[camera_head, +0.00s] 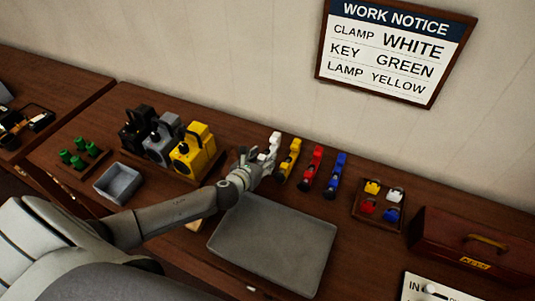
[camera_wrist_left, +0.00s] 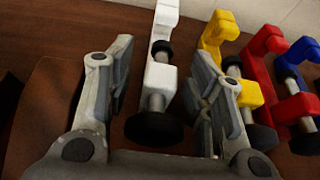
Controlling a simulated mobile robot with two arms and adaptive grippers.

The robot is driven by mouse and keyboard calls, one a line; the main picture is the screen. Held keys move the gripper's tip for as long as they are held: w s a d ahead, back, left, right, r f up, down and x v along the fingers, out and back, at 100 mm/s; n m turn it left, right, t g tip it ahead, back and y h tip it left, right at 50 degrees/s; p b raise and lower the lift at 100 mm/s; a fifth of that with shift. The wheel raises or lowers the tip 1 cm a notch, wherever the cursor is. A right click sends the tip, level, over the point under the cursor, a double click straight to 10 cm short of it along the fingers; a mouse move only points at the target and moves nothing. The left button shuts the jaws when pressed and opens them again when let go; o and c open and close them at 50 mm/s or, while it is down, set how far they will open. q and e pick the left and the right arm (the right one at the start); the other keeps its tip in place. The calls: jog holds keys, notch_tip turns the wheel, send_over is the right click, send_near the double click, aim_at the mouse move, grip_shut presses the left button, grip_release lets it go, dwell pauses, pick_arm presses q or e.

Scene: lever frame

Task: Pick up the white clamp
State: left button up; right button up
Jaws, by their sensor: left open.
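The white clamp (camera_head: 274,141) stands on the wooden bench at the left end of a row of coloured clamps. In the head view my left gripper (camera_head: 249,158) reaches its near side and hides its lower part. In the left wrist view the white clamp (camera_wrist_left: 160,75) lies between the two open fingers of my left gripper (camera_wrist_left: 160,85), with a dark round pad at its near end. The fingers stand apart from it on both sides. The right finger is close to the yellow clamp (camera_wrist_left: 238,80). My right gripper is not in view.
Yellow, red (camera_head: 312,167) and blue (camera_head: 336,174) clamps stand to the right. A yellow lamp (camera_head: 194,152) stands left, beside grey and black ones. A grey bin (camera_head: 118,184) and a red toolbox (camera_head: 470,245) flank the area.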

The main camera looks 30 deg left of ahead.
pick_arm(q)
jog(key=shift+w+f, duration=0.15)
jog(key=shift+w, duration=0.2)
jog(key=shift+s, duration=0.1)
grip_shut()
jog(key=shift+r, duration=0.2)
